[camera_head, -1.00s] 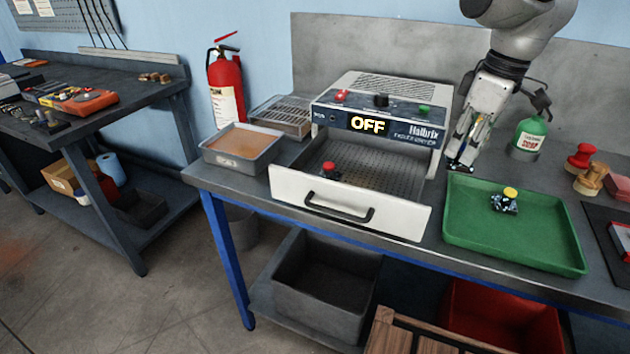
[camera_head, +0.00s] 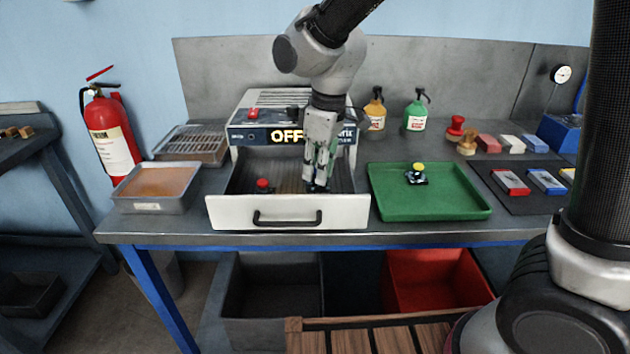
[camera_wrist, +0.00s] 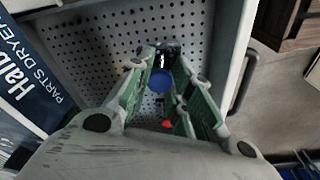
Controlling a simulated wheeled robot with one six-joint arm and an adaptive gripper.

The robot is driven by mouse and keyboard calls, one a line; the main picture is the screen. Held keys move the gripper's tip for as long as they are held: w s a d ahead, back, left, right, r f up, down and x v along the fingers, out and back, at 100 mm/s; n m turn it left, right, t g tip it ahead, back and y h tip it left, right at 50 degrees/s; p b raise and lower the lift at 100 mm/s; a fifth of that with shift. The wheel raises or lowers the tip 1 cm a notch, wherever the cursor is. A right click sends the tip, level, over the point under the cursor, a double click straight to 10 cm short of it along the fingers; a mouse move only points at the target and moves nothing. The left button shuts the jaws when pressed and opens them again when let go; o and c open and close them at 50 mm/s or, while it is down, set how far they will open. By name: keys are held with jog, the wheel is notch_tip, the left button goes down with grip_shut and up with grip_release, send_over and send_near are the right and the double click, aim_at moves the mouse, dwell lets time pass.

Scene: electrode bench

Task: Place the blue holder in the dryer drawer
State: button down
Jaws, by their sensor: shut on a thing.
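My gripper (camera_head: 318,187) points down inside the open dryer drawer (camera_head: 222,212), on its right side. In the wrist view my gripper (camera_wrist: 160,75) is shut on the blue holder (camera_wrist: 160,82), whose round blue top shows between the fingers. In the head view the fingers mostly hide this holder. The drawer's perforated floor (camera_wrist: 88,45) lies under it; I cannot tell whether the holder touches the floor. A red-topped holder (camera_head: 264,185) stands in the drawer to the left. It also shows as a red spot in the wrist view (camera_wrist: 167,124).
The dryer display (camera_head: 286,136) reads OFF. A green tray (camera_head: 440,205) with a yellow-topped holder (camera_head: 416,175) is right of the drawer. A grey tray (camera_head: 150,204) stands left. Two pump bottles (camera_head: 375,114) stand behind. The drawer front and side walls surround my fingers.

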jog(key=shift+f, duration=1.6)
jog(key=shift+f, duration=0.1)
jog(key=c, duration=1.3)
grip_release()
notch_tip(320, 180, up, 11)
jog(key=d, duration=0.1)
jog(key=s+d+r+m+t, duration=0.15)
jog(key=d+r+m, duration=0.25)
jog(key=d, duration=0.9)
jog(key=s+d+m+t+h, duration=0.1)
jog(key=s+d+m+t, duration=0.1)
jog(key=s+d+m, duration=0.6)
jog(key=s+d, duration=0.6)
jog(key=d, duration=0.5)
jog(key=shift+s+f+m, duration=0.2)
jog(key=shift+f+m, duration=0.1)
jog(key=shift+f, duration=0.05)
